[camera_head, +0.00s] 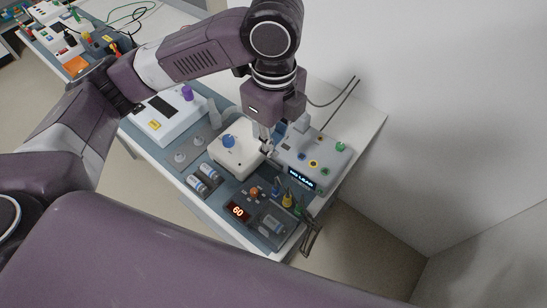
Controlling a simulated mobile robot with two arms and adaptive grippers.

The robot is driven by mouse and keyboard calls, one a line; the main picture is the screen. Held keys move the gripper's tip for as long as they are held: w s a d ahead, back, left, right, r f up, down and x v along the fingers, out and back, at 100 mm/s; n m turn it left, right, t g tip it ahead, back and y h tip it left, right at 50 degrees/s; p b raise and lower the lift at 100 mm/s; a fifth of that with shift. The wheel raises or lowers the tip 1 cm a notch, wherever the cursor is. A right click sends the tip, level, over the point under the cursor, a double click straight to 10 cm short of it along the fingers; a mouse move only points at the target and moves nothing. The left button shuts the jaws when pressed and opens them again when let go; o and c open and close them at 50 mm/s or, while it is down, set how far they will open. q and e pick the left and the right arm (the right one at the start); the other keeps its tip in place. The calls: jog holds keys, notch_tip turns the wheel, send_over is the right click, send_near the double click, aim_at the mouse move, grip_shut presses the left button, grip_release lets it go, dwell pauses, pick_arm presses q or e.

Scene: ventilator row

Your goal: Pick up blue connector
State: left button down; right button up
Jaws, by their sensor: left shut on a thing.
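My left gripper (267,150) points down between the white box with a blue knob (229,141) and the grey device (318,158) with a lit "NO LEAD" display. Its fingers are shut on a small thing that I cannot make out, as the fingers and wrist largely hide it.
A dark unit with a red "60" display (238,211) stands at the front of the table. Pale cylinders (203,180) lie to its left, and a white device with a purple knob (187,92) stands behind them. Cables cross the table's back edge near the wall.

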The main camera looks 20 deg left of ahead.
pick_arm(q)
jog(key=shift+r, duration=0.6)
jog(key=c, duration=0.6)
grip_release()
jog(key=shift+o, duration=0.2)
